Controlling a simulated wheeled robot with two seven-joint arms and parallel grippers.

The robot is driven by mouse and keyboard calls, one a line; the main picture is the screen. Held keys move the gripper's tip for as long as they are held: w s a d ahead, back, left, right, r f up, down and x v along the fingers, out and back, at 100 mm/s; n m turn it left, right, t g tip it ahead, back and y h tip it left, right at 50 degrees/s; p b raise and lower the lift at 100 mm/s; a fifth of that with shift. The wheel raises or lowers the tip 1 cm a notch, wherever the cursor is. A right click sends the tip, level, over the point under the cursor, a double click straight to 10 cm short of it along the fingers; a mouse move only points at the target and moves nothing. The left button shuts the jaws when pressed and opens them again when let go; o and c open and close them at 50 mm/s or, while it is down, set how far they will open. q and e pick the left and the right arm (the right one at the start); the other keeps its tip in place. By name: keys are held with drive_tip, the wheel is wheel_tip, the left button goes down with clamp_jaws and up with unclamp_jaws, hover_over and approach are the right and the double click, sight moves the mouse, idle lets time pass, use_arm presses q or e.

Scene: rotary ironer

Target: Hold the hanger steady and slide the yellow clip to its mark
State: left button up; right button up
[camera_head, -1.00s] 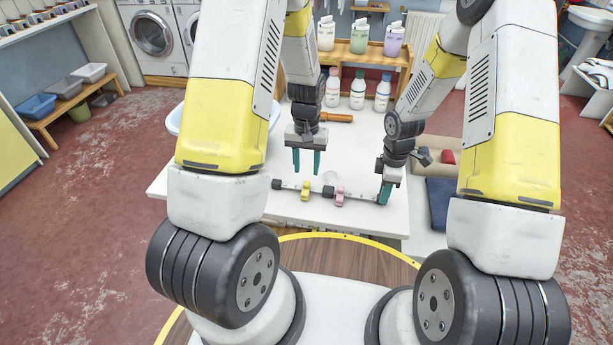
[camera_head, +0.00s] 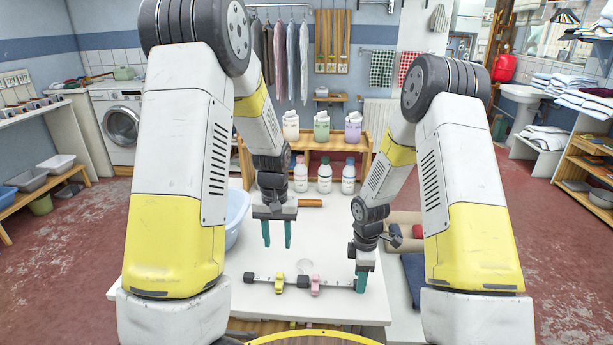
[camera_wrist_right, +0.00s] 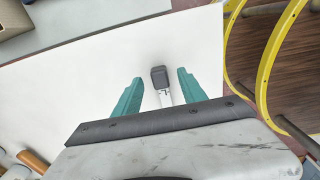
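The hanger (camera_head: 333,286) is a thin light bar with dark end pieces, lying along the front of the white table. The yellow clip (camera_head: 279,284) sits left of its middle. A pink clip (camera_head: 315,286) sits to the right, with a dark piece between them. My left gripper (camera_head: 277,235) is open and empty above the yellow clip, apart from it. My right gripper (camera_head: 363,282) is at the hanger's right end. The right wrist view shows its teal fingers (camera_wrist_right: 159,92) open, either side of the dark end piece (camera_wrist_right: 160,76), with gaps. I cannot make out the mark.
Behind the hanger is a small clear round item (camera_head: 305,266). Bottles (camera_head: 324,175) stand at the table's back before a wooden shelf (camera_head: 352,150). A blue-white basin (camera_head: 236,215) is at the left edge. The table's middle (camera_head: 320,235) is mostly free.

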wheel_tip(320, 180, up, 21)
drive_tip(key=s+d+m+t, duration=0.1)
drive_tip(key=s+d+m, duration=0.1)
drive_tip(key=m, duration=0.2)
use_arm(q)
drive_tip(key=s+r+t+h, duration=0.15)
drive_tip(key=s+r, duration=0.25)
drive_tip(key=r, duration=0.5)
drive_tip(key=s+r+t, duration=0.2)
drive_tip(key=s+r, duration=0.2)
drive_tip(key=r, duration=0.4)
drive_tip(key=s+a+r+t, duration=0.1)
drive_tip(key=s+r+t, duration=0.1)
drive_tip(key=s+r, duration=0.6)
drive_tip(key=s, duration=0.3)
drive_tip(key=shift+s+m+t+h, duration=0.3)
drive_tip(key=shift+s+t+h, duration=0.05)
drive_tip(key=shift+s, duration=0.05)
use_arm(e)
drive_tip(key=s+d+r+m+t+y, duration=0.2)
drive_tip(key=s+r+m+t, duration=0.3)
drive_tip(key=s+r+m, duration=0.8)
drive_tip(key=s+r, duration=0.4)
drive_tip(key=s, duration=0.1)
drive_tip(key=shift+r, duration=0.25)
drive_tip(key=shift+s, duration=0.1)
